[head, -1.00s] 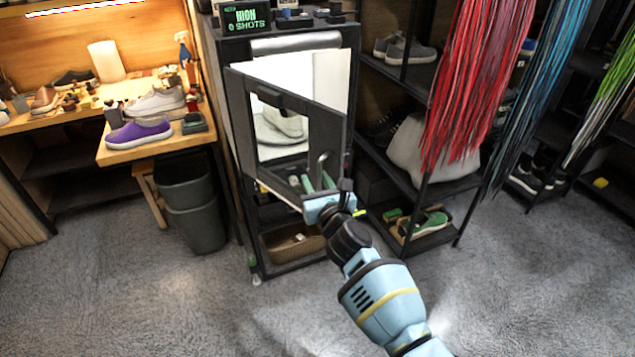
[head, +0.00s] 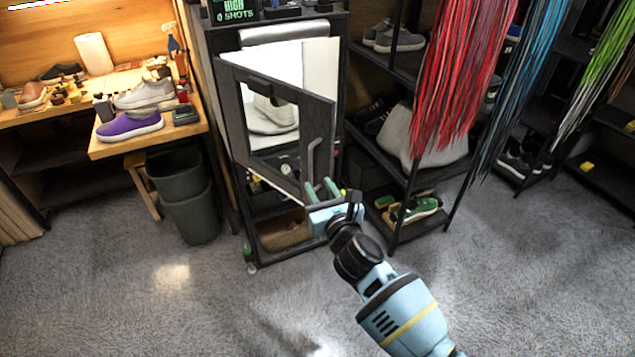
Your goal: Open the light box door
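The light box (head: 289,32) is a black cabinet with a bright white interior in the middle of the head view. Its dark-framed door (head: 321,118) stands partly open, swung outward from the left side. A curved grey handle (head: 312,160) sits low on the door's right part. A grey-white sneaker (head: 273,110) shows inside, through the door's window. My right gripper (head: 321,185), with green fingers, is just below the handle near the door's lower right corner. Its fingers are spread with nothing visible between them; contact with the door cannot be told. My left gripper is out of view.
A wooden bench (head: 150,140) with shoes stands at left, with a dark bin (head: 190,215) beside it. A black shoe rack (head: 400,175) stands close on the right, behind hanging red laces (head: 460,70). The carpet in front is clear.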

